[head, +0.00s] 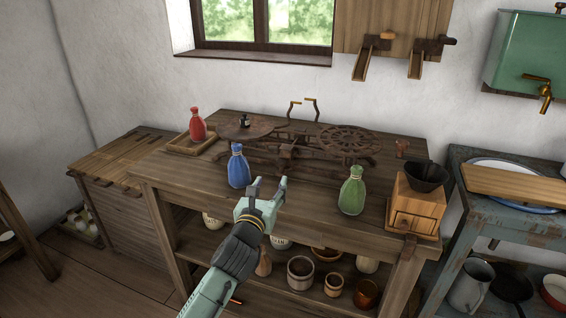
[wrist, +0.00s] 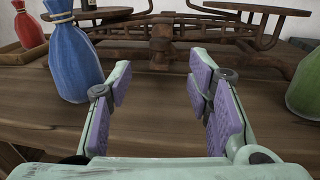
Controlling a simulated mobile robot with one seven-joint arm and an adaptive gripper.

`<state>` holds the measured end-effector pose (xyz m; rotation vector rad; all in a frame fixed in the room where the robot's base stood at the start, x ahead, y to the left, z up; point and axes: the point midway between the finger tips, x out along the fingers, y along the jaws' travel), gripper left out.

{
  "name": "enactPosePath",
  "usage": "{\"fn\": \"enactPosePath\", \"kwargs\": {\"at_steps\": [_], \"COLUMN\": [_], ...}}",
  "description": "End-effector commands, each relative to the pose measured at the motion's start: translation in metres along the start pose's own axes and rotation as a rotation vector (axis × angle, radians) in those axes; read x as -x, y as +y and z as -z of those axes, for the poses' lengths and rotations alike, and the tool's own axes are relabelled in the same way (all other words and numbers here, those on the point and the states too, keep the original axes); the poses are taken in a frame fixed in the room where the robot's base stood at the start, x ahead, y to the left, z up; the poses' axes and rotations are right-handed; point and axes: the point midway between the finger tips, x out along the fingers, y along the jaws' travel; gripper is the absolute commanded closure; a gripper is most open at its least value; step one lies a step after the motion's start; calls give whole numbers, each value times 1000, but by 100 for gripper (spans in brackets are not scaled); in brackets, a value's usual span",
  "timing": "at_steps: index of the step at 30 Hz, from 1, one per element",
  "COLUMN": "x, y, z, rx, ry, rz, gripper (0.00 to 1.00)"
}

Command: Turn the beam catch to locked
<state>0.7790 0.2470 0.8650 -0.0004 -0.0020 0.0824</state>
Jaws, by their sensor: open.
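A rusty beam scale (head: 292,150) stands on the wooden table. Its left pan (head: 247,130) is a plain disc with a small dark object (head: 245,120) on it; its right pan (head: 350,140) is a pierced disc. In the wrist view the beam's central block (wrist: 162,42) is straight ahead. I cannot tell which part is the beam catch or how it is set. My gripper (head: 269,187) is open and empty, in front of the scale and apart from it. In the wrist view its two purple-padded fingers (wrist: 160,85) are spread above the tabletop.
A blue bag (head: 238,167) stands close left of my gripper, a green bag (head: 352,190) to the right. A red bag (head: 197,124) sits in a tray at the back left. A wooden grinder (head: 415,207) stands at the right end. The tabletop (head: 312,197) between gripper and green bag is bare.

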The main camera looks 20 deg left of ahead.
Motion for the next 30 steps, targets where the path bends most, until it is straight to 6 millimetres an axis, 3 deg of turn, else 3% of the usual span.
{"fn": "enactPosePath", "kwargs": {"at_steps": [5, 18, 30], "x": [-19, -93, -107], "y": [-1, -1, 0], "z": [-1, 0, 2], "rx": [1, 0, -1], "ry": [5, 5, 3], "rz": [4, 2, 0], "gripper": [54, 54, 54]}}
